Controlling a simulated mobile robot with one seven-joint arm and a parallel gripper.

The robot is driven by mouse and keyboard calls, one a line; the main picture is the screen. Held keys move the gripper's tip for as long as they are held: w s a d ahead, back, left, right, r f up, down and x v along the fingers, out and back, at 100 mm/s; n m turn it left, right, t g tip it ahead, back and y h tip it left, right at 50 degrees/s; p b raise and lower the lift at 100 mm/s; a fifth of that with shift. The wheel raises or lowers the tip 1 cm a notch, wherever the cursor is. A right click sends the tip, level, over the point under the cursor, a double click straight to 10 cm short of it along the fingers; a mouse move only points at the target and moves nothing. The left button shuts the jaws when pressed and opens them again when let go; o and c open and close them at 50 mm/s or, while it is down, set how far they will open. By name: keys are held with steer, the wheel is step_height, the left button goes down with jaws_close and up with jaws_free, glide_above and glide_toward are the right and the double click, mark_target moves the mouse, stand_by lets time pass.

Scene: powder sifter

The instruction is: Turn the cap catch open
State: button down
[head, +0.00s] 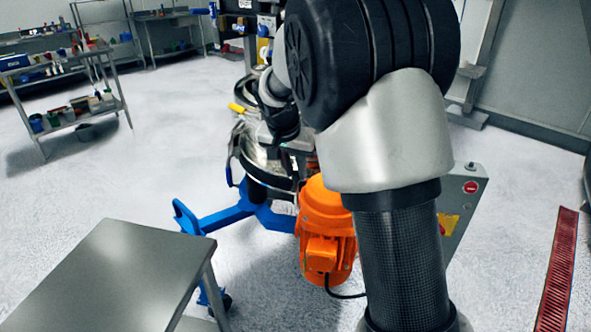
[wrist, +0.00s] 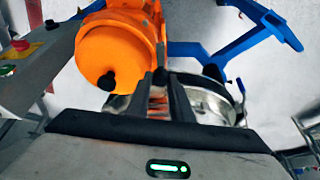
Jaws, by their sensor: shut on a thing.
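The powder sifter shows its round metal body (head: 256,160) left of the arm in the head view. The same body appears in the wrist view (wrist: 218,100), right of the fingers. An orange motor (head: 325,235) is mounted beside it; it fills the upper left of the wrist view (wrist: 115,42). My gripper (wrist: 160,80) has two dark fingers close to the body's rim, between motor and body. It is shut on a small part, likely the cap catch, which the fingers mostly hide. I cannot tell the catch's angle. In the head view my arm hides much of this area.
The sifter stands on a blue wheeled frame (head: 225,215). A bare steel table (head: 125,275) is at the lower left. A grey control box (head: 462,205) with a red button stands right of my arm. Shelves with containers (head: 72,112) are farther left across open floor.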

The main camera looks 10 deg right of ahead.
stand_by(0.4)
steer(key=c, duration=1.6)
jaws_free()
steer(key=p+v, duration=0.2)
steer(key=v, duration=1.5)
steer(key=shift+r+p, duration=0.25)
steer(key=shift+p, duration=0.05)
steer(key=s+d+f+n+t+y, duration=0.1)
steer(key=s+d+f+n, duration=0.15)
steer(key=s, duration=1.05)
steer(key=s+d+f+n+t+y, duration=0.15)
steer(key=s+n, duration=0.25)
steer(key=s, duration=0.9)
steer(key=shift+g, duration=0.45)
steer(key=r+p, duration=0.4)
steer(key=r, duration=0.1)
steer(key=r+p, duration=0.4)
steer(key=p, duration=0.1)
steer(key=d+r+p, duration=0.1)
steer(key=r+p, duration=0.4)
steer(key=shift+s+r, duration=0.3)
steer(key=shift+s, duration=0.1)
